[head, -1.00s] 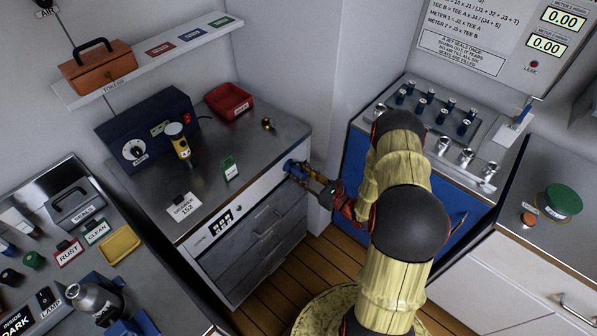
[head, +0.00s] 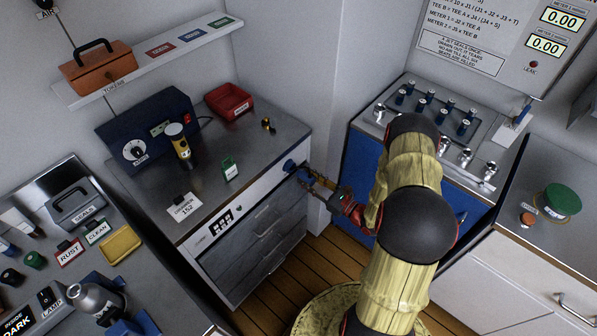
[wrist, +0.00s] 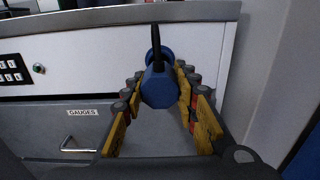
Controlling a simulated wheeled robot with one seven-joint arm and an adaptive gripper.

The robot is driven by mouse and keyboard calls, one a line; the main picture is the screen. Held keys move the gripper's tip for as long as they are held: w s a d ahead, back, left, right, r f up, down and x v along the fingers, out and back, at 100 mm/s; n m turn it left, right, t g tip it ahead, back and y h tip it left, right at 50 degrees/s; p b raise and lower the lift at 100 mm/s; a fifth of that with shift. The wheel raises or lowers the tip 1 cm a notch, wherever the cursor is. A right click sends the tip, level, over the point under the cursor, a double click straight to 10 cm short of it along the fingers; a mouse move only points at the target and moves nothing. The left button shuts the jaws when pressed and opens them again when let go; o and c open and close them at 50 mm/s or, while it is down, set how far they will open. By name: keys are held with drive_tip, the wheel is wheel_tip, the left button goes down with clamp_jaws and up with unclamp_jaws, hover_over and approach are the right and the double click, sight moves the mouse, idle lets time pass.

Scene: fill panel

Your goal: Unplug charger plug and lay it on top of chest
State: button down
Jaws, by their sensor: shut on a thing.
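The blue charger plug (head: 303,175) is between the fingers of my gripper (head: 310,179), which is shut on it. In the wrist view the plug (wrist: 158,90) sits between the yellow fingers (wrist: 160,80), with a black cable (wrist: 155,42) rising in front of it. A round blue socket (head: 289,165) is on the chest's white upper front, near its right corner. The plug now looks a little apart from the socket. The chest (head: 222,152) has a grey metal top, above and left of my gripper.

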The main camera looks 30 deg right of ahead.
drive_tip(key=shift+v, duration=0.85)
